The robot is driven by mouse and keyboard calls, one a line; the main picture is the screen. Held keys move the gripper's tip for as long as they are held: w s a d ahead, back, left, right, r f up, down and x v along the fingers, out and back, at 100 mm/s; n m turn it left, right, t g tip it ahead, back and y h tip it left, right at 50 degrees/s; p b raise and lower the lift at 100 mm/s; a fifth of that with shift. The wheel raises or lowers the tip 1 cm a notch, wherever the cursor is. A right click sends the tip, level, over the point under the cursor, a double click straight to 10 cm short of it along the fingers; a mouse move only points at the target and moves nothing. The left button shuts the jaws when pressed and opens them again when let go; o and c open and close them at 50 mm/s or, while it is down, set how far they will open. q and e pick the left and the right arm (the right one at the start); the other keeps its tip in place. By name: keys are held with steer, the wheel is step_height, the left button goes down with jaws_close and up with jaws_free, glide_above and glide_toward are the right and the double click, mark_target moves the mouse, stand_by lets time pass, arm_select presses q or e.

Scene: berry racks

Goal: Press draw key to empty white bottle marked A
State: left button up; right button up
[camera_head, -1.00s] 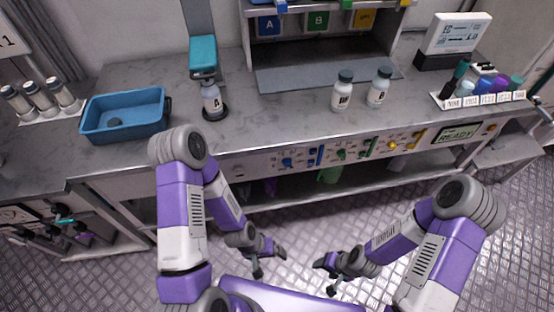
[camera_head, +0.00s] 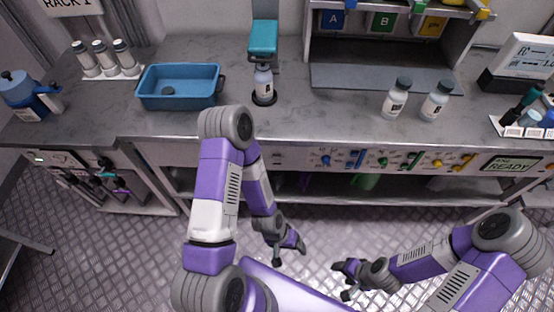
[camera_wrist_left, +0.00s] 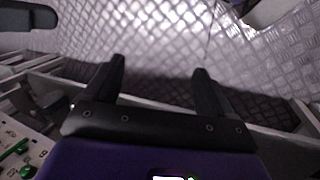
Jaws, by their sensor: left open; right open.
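A white bottle with a dark mark on its label (camera_head: 263,84) stands upright on a dark round base under a teal dispenser head (camera_head: 263,38); the letter is too small to read surely. Two more white bottles with dark caps, (camera_head: 395,100) and (camera_head: 436,103), stand to the right on the counter. The front control panel (camera_head: 400,160) carries blue, green and yellow controls; I cannot tell which is the draw key. My left gripper (camera_head: 290,248) is open and empty, low in front of the counter. It also shows in the left wrist view (camera_wrist_left: 158,80). My right gripper (camera_head: 343,277) is open and empty beside it.
A shelf with A, B and yellow bins (camera_head: 382,20) stands behind. A display panel (camera_head: 512,164) reads READY. The floor before the counter is clear.

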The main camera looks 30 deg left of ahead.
arm_select(q)
jaws_close()
stand_by(1.4)
arm_select(e)
steer(key=c, duration=0.3)
arm_select(q)
steer(key=shift+w+d, duration=0.1)
steer(key=shift+d, duration=0.2)
arm_select(e)
steer(key=shift+s+d, duration=0.1)
steer(key=shift+d, duration=0.2)
